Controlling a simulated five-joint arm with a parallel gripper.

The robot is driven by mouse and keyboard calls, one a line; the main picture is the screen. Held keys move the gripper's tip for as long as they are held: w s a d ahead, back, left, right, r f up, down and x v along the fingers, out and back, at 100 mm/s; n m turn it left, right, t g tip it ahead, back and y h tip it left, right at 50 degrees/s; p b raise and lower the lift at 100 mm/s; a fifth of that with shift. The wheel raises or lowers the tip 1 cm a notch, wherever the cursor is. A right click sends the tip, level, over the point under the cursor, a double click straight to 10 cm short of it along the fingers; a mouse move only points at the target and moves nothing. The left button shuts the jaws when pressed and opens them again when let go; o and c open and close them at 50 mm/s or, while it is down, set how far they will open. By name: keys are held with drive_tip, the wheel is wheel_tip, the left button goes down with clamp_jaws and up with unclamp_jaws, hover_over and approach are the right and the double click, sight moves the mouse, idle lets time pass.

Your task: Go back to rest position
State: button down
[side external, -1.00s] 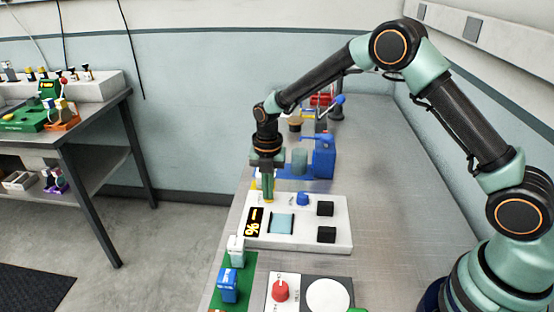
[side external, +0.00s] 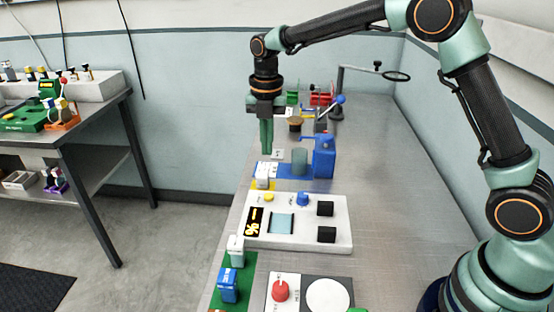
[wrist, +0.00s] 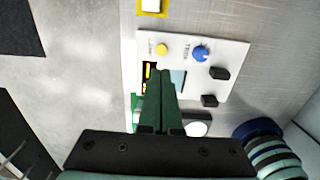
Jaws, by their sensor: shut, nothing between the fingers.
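My gripper (side external: 266,138) hangs pointing down above the bench in the side view, with its green fingers together and nothing between them. It is up in the air, beyond the white control panel (side external: 338,206). In the wrist view the shut fingers (wrist: 158,88) cover part of the same panel (wrist: 225,62). The panel has a yellow button (side external: 268,197), a blue knob (side external: 302,199), two black blocks, a light blue square and a dark display with orange marks.
A blue module (side external: 324,158) and a white block with a yellow base (side external: 264,172) stand behind the panel. A green board (side external: 216,296) and a red-knob module (side external: 280,290) are in front. A stand with a ring (side external: 397,76) is at the back. The bench's right side is clear.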

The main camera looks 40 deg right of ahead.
drive_tip(key=shift+r, duration=0.25)
drive_tip(key=s+d+r+m+t, duration=0.2)
drive_tip(key=s+d+r+m, duration=0.2)
drive_tip(key=s+r+m, duration=0.65)
drive_tip(key=s+d+f+m+t, duration=0.2)
drive_tip(key=s+m, duration=0.8)
drive_tip(key=m, duration=0.6)
drive_tip(key=shift+d+f+t, duration=0.4)
drive_tip(key=shift+d+t, duration=0.2)
drive_tip(key=shift+t, duration=0.1)
drive_tip(key=shift+s+m, duration=0.1)
drive_tip(key=shift+m, duration=0.15)
